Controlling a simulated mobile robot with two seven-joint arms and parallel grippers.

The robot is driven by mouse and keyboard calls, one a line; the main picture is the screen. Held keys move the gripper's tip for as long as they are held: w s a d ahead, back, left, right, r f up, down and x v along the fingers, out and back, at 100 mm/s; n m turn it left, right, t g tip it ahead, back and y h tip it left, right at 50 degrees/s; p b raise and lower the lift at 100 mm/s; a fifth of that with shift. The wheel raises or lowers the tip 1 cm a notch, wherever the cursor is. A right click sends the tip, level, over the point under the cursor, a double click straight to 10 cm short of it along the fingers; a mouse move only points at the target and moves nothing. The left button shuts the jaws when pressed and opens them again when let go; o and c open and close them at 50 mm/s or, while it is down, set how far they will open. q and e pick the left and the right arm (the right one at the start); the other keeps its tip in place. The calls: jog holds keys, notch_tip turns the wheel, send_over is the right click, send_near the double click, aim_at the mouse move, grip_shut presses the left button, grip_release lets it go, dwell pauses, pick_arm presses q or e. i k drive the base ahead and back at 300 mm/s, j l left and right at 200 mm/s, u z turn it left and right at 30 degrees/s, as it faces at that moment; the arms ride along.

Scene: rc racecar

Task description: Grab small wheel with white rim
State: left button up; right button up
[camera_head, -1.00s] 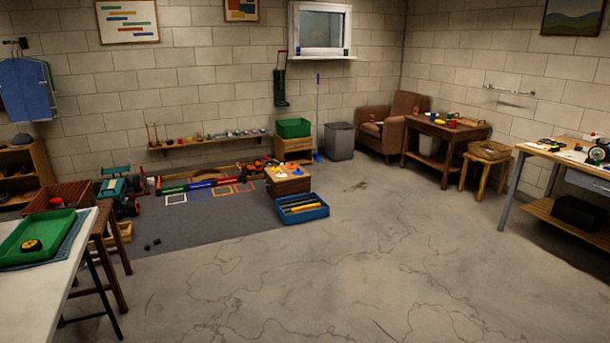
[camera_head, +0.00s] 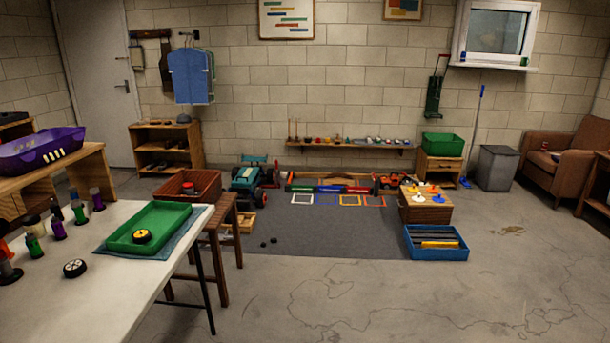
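A small black wheel with a white rim (camera_head: 75,268) lies on the white table (camera_head: 130,300) at the lower left. A second wheel, with a yellow rim (camera_head: 142,237), sits inside the green tray (camera_head: 175,216) on the same table. Neither of my grippers shows in the head view.
Several small bottles (camera_head: 57,228) stand on the table left of the tray. A purple basket (camera_head: 40,152) rests on a wooden bench behind. A wooden stool (camera_head: 215,240) stands at the table's right edge. The concrete floor (camera_head: 380,300) at right is open.

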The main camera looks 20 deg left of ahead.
aim_at(75, 268)
jog(key=i+j+u, duration=0.2)
jog(key=i, duration=0.45)
jog(key=i+l+u, duration=0.15)
jog(key=i, duration=0.45)
jog(key=i+u, duration=0.2)
jog(key=i, duration=0.4)
jog(key=i+l+u, duration=0.15)
jog(key=i, duration=0.5)
jog(key=l+u, duration=0.1)
jog(key=u, duration=1.4)
